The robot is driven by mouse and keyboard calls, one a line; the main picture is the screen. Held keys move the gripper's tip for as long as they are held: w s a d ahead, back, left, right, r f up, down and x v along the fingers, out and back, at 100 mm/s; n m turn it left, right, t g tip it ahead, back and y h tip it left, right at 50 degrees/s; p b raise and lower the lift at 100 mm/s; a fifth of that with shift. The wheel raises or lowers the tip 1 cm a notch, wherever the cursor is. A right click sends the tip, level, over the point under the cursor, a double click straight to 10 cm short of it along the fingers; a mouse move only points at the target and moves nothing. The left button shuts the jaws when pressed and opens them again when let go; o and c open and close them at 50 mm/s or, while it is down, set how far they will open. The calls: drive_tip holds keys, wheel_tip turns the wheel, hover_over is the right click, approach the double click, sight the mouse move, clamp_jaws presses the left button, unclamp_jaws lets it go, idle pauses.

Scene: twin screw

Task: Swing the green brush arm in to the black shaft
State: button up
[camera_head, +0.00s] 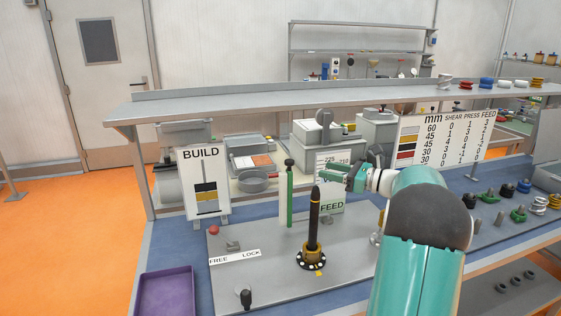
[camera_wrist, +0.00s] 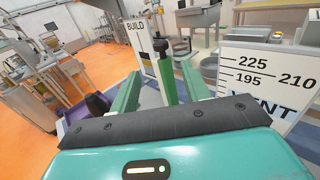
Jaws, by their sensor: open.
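The green brush arm (camera_head: 290,206) shows as an upright green strip with a black knob on top, beside a pale upright plate. The black shaft (camera_head: 315,215) stands upright in a gold and black flanged base (camera_head: 313,259), to the right of the brush arm and nearer the viewer. My gripper (camera_head: 334,174) is open and points left, just right of the brush arm. In the wrist view the green brush arm (camera_wrist: 166,77) appears between the two teal fingers, with no clear contact. A dark rounded tip (camera_wrist: 97,103), apparently the shaft, shows left of the left finger.
A FREE/LOCK label (camera_head: 234,257) and a red knob (camera_head: 214,230) are on the grey plate at left. The BUILD board (camera_head: 203,183) stands at back left. A purple tray (camera_head: 166,294) lies front left.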

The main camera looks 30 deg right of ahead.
sight(289, 160)
drive_tip(key=x, duration=1.4)
drive_tip(key=shift+f, duration=0.1)
drive_tip(key=shift+c, duration=0.5)
clamp_jaws()
